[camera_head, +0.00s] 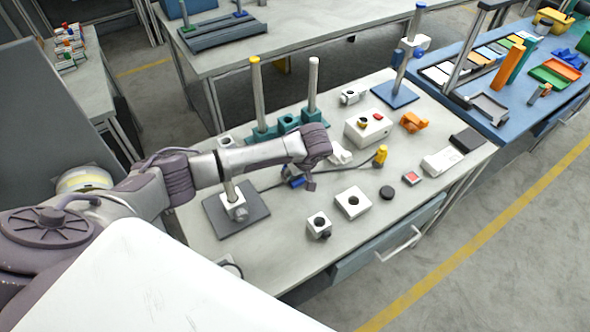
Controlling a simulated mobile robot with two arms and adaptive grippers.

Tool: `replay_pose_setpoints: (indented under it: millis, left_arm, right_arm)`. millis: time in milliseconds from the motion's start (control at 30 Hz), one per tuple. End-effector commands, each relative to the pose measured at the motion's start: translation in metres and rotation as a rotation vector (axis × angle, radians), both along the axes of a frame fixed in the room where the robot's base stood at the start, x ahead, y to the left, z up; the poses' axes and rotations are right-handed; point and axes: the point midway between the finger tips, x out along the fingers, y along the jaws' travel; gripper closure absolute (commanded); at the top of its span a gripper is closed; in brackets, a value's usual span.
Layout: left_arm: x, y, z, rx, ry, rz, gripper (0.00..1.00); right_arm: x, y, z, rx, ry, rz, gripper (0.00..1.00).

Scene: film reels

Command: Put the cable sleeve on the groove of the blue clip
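My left arm reaches in from the left over the workbench. Its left gripper (310,184) points down near the middle of the bench, and its fingers are too small and dark to tell open from shut. A small blue piece (294,181), likely the blue clip, sits just left of the fingertips and is partly hidden by the gripper; its groove cannot be made out. A dark cable (345,168) runs along the bench by the gripper towards a yellow upright piece (381,156). I cannot tell which part is the cable sleeve. My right gripper is not in view.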

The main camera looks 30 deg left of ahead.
Motion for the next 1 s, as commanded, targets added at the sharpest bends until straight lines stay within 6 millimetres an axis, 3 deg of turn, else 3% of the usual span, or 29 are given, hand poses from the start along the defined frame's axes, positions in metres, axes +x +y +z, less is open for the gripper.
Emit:
replay_pose_setpoints:
  millis: [367,400,500,833,1000]
  left_arm:
    - [0.0,0.0,-0.004,0.0,-0.003,0.001,0.89]
    - [0.001,0.0,-0.003,0.0,-0.004,0.001,0.42]
    - [0.001,0.0,-0.003,0.0,-0.004,0.001,0.26]
    - [0.001,0.0,-0.001,0.0,-0.004,0.001,0.24]
    - [-0.001,-0.006,0.014,-0.003,-0.005,0.0,0.24]
  right_arm:
    - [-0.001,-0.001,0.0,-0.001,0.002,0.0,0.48]
    - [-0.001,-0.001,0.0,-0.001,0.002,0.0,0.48]
    - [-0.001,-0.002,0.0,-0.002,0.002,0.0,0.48]
    - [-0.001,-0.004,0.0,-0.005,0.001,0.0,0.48]
    - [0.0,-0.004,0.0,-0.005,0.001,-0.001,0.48]
